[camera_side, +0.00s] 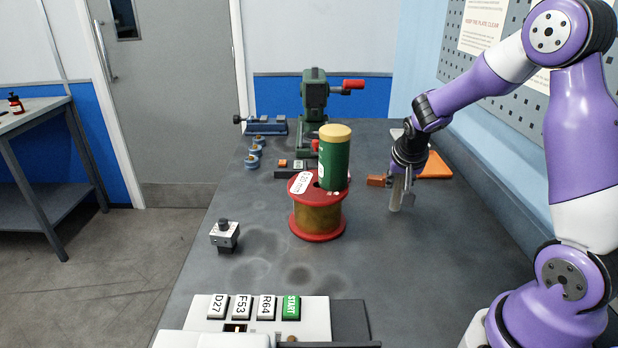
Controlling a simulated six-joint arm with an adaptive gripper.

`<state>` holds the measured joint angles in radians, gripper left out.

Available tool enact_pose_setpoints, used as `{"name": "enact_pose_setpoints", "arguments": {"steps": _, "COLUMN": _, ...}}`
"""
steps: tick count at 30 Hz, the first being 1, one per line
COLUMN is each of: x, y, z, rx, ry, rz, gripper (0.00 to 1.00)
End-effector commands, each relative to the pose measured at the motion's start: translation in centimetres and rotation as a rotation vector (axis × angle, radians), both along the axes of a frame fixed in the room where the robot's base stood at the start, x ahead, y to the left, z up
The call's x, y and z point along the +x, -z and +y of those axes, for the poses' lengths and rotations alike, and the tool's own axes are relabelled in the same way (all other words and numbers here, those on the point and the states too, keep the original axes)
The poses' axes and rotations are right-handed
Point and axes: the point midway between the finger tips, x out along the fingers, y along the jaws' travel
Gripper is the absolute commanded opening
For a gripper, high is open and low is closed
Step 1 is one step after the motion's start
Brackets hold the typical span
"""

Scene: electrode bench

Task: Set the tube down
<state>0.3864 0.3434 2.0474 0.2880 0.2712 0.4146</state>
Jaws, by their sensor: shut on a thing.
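My gripper (400,188) is at the right side of the grey bench, pointing down. It is shut on a slim pale grey tube (396,195), which is held about upright. The tube's lower end is at or just above the bench top (400,270); I cannot tell whether it touches. The fingers and my wrist hide part of the tube.
A red spool (318,228) stands left of my gripper, with a green canister (334,165) with a yellow top at it. An orange-brown block (376,181) is close beside the tube. A green machine (314,95) stands behind. The bench's front right is clear.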

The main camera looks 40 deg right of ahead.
Motion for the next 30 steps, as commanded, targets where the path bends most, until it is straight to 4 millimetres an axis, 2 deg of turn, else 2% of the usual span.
{"name": "enact_pose_setpoints", "arguments": {"steps": 12, "x": 0.0, "y": 0.8, "z": 0.0, "rx": -0.001, "ry": 0.000, "rz": -0.001, "gripper": 0.00}}
{"name": "enact_pose_setpoints", "arguments": {"steps": 13, "x": 0.0, "y": 0.8, "z": 0.0, "rx": 0.000, "ry": 0.000, "rz": 0.000, "gripper": 0.42}}
{"name": "enact_pose_setpoints", "arguments": {"steps": 14, "x": 0.0, "y": 0.8, "z": 0.0, "rx": 0.000, "ry": 0.000, "rz": 0.000, "gripper": 0.57}}
{"name": "enact_pose_setpoints", "arguments": {"steps": 15, "x": 0.0, "y": 0.8, "z": 0.0, "rx": 0.000, "ry": 0.000, "rz": 0.000, "gripper": 0.61}}
{"name": "enact_pose_setpoints", "arguments": {"steps": 25, "x": 0.0, "y": 0.7, "z": 0.0, "rx": -0.001, "ry": 0.000, "rz": -0.001, "gripper": 0.61}}
{"name": "enact_pose_setpoints", "arguments": {"steps": 30, "x": -0.3, "y": -0.7, "z": 0.5, "rx": -0.002, "ry": -0.001, "rz": -0.004, "gripper": 0.61}}
